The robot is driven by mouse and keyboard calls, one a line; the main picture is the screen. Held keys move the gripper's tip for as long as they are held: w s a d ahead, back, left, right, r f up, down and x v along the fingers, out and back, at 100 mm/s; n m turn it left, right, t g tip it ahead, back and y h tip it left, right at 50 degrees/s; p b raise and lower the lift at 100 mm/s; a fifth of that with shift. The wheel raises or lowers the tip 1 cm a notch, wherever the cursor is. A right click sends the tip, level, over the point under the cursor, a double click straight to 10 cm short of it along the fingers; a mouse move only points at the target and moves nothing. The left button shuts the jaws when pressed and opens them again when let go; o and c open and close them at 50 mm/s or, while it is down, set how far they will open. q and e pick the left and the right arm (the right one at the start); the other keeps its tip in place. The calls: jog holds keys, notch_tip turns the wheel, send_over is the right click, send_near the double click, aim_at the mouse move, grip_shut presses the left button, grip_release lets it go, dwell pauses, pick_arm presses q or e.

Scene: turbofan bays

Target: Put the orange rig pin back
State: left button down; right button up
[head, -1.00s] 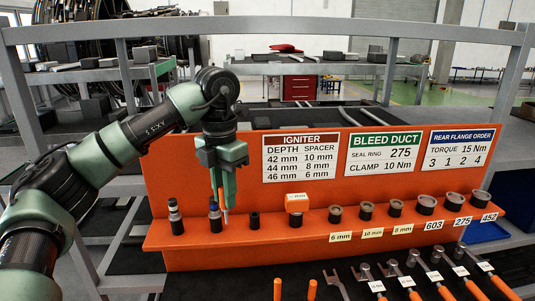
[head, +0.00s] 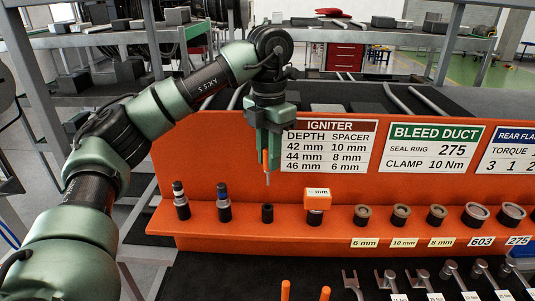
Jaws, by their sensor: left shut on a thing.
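My left gripper (head: 268,150) is shut on the orange rig pin (head: 265,160), which points down with a thin grey tip. It hangs in front of the orange back panel, at the left edge of the igniter sign. A small black open-topped sleeve (head: 267,213) stands on the orange ledge below the pin tip, with a clear gap between them. My right gripper is not in view.
Two dark plugs (head: 182,203) (head: 223,204) stand left of the sleeve. Wrenches and two orange handles (head: 325,293) show at the bottom.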

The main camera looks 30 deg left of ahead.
aim_at(268, 183)
pick_arm(q)
jog(key=shift+f, duration=0.5)
jog(key=shift+f+b, duration=0.25)
jog(key=shift+b, duration=0.15)
jog(key=shift+s+f+b, duration=0.15)
jog(key=shift+f+b, duration=0.25)
jog(key=shift+f, duration=0.2)
jog(key=shift+f+b, duration=0.6)
jog(key=shift+f, duration=0.65)
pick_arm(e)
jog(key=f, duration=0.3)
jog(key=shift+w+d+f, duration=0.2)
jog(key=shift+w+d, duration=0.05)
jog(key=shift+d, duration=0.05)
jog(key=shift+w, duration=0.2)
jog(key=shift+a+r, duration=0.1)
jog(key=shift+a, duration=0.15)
pick_arm(q)
jog(key=shift+f+b, duration=0.9)
jog(key=shift+f, duration=0.25)
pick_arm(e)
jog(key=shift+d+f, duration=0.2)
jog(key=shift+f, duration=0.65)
